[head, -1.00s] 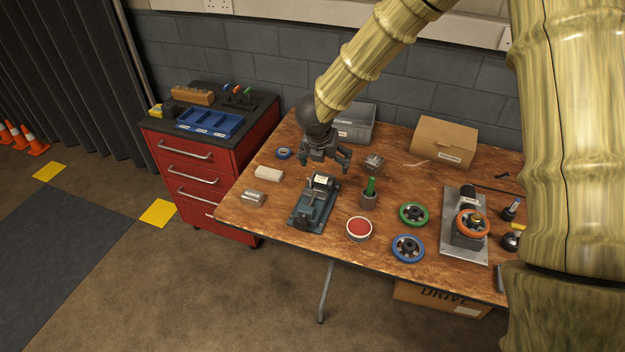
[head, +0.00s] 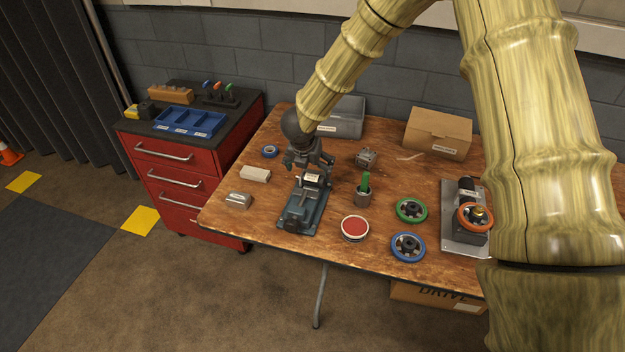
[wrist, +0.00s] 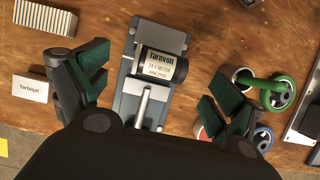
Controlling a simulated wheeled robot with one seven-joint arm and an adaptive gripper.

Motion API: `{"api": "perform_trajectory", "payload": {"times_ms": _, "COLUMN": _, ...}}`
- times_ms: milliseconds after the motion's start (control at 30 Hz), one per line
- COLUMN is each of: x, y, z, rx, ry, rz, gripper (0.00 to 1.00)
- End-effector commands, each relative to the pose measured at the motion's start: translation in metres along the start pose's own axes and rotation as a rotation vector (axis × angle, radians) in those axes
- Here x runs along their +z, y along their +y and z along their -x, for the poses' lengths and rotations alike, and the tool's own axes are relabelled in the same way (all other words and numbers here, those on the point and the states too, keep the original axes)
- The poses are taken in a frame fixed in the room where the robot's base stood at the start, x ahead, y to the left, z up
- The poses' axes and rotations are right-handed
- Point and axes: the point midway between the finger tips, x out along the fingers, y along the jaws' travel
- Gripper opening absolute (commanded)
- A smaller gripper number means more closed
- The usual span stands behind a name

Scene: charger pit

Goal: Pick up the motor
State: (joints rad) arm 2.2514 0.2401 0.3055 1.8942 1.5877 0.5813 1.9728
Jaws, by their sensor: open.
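My gripper (head: 310,163) is open and empty, just above and behind the motor. In the wrist view my gripper's fingers (wrist: 155,88) have green pads and stand wide on either side of the vise, apart from the motor. The motor lies between them, toward the top of that view.
A green-handled item in a cup (head: 363,191), a red-topped round tin (head: 354,228) and green and blue handwheels stand right of the vise. A grey bin (head: 343,118) and a cardboard box (head: 437,133) are behind.

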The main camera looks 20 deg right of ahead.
Motion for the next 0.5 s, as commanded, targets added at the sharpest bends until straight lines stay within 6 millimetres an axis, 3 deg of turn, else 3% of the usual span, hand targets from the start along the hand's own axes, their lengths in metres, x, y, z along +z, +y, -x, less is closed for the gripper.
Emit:
{"api": "perform_trajectory", "payload": {"times_ms": 267, "x": 0.000, "y": -0.002, "z": -0.013, "rx": -0.001, "ry": 0.000, "rz": -0.001, "gripper": 0.95}}
{"api": "perform_trajectory", "payload": {"times_ms": 500, "x": -0.003, "y": -0.005, "z": -0.038, "rx": -0.004, "ry": 0.000, "rz": -0.002, "gripper": 0.95}}
